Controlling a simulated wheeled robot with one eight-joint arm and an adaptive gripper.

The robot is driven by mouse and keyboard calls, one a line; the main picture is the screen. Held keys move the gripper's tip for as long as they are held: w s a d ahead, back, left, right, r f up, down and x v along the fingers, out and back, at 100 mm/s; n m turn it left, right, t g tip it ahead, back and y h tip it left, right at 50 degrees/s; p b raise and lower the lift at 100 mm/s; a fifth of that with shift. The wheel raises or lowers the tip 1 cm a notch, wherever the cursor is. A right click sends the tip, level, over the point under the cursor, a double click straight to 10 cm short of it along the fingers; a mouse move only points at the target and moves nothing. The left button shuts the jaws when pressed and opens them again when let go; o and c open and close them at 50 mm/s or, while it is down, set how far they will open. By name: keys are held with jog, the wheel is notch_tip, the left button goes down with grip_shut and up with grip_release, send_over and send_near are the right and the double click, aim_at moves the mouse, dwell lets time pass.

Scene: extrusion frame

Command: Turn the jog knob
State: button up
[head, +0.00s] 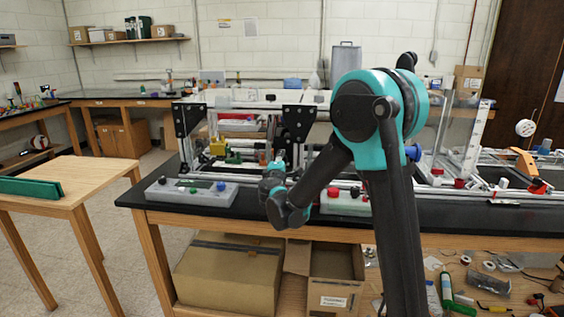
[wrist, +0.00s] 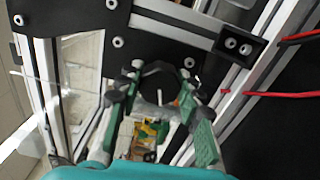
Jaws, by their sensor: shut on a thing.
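My gripper (wrist: 162,75) is in the wrist view, its two green-and-grey fingers on either side of a dark round part (wrist: 158,72). This looks like the jog knob, seen mostly as a dark curved edge between the fingertips. The fingers are apart by the width of this part and closed on it. In the head view my gripper (head: 272,172) is small, at the front of the extrusion frame, and the knob cannot be made out there. Whether the knob has turned cannot be told.
A grey control box (head: 191,191) with coloured buttons lies on the black bench top to the left of my gripper. A pale box (head: 345,203) with a red button is to the right. Black corner plates (head: 298,122) and aluminium rails stand close to my gripper.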

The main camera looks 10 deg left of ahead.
jog(key=shift+n, duration=0.4)
jog(key=o, duration=1.2)
jog(key=shift+c, duration=0.2)
jog(key=s, duration=1.2)
jog(key=shift+a, duration=0.25)
